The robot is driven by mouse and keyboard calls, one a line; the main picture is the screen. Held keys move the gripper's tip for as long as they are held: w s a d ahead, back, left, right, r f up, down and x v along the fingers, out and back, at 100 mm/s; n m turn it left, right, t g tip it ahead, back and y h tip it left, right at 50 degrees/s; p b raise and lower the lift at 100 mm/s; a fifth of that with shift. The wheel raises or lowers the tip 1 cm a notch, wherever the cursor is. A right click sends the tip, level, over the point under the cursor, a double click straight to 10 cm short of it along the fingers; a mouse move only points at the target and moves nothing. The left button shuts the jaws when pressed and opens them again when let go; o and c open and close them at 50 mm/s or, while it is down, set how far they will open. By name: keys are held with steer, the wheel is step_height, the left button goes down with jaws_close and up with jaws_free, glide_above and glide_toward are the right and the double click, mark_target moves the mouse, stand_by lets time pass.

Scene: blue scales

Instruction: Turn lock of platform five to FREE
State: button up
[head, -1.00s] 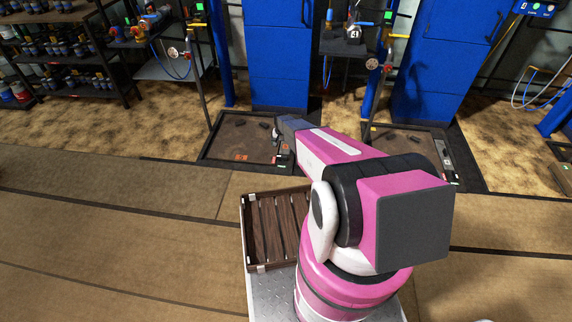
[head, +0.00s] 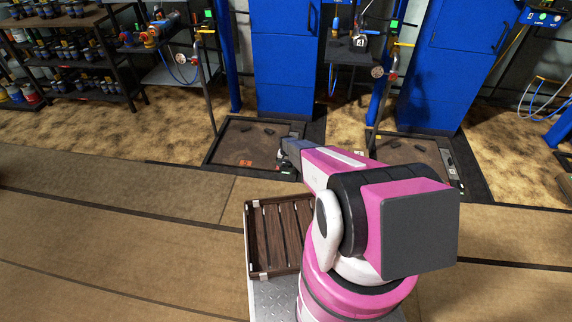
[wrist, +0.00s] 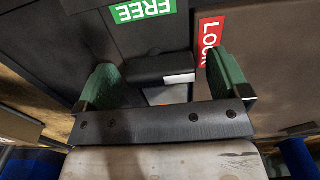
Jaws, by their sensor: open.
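My gripper (wrist: 165,85) is open, with its two green fingers showing in the wrist view. Between them is a black lock handle (wrist: 150,68) with a white mark on its right end. The fingers stand on either side of the handle; I cannot tell whether they touch it. A green FREE label (wrist: 143,10) lies above the handle, and a red LOCK label (wrist: 210,38) lies to the right, partly behind the right finger. In the head view, the end of my arm is low at the right front edge of the platform (head: 225,148).
A second platform (head: 410,152) with a dark frame lies to the right. Tall blue cabinets (head: 285,60) and hose stands with gauges stand behind. Shelves with several weights (head: 75,70) are at the far left. A slatted wooden tray (head: 280,235) sits on my base. Open floor lies left.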

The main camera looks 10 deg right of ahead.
steer(key=c, duration=0.9)
steer(key=shift+n, duration=0.4)
steer(key=n, duration=0.3)
steer(key=shift+s+n, duration=0.1)
steer(key=shift+n, duration=0.3)
steer(key=n, duration=0.4)
steer(key=shift+s, duration=0.1)
steer(key=n, duration=0.5)
steer(key=shift+d, duration=0.1)
steer(key=n, duration=0.4)
steer(key=shift+s, duration=0.1)
steer(key=shift+n, duration=0.3)
steer(key=o, duration=0.9)
